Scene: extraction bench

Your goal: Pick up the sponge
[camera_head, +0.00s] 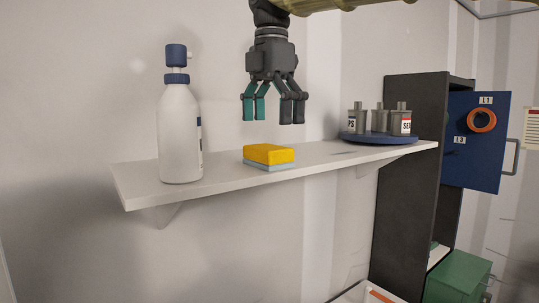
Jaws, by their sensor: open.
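The sponge (269,154) is a small block with a yellow top and a pale blue-grey underside. It lies flat near the middle of the white wall shelf (225,182). My gripper (272,121) hangs above the sponge, pointing down, with its fingers apart and nothing between them. A clear gap shows between the fingertips and the sponge. One pair of finger parts is teal and the other is dark grey.
A white bottle (179,135) with a blue cap stands left of the sponge. A blue round tray (378,139) with grey labelled containers sits at the shelf's right end. A dark cabinet (405,190) with an open blue door (475,150) stands at right.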

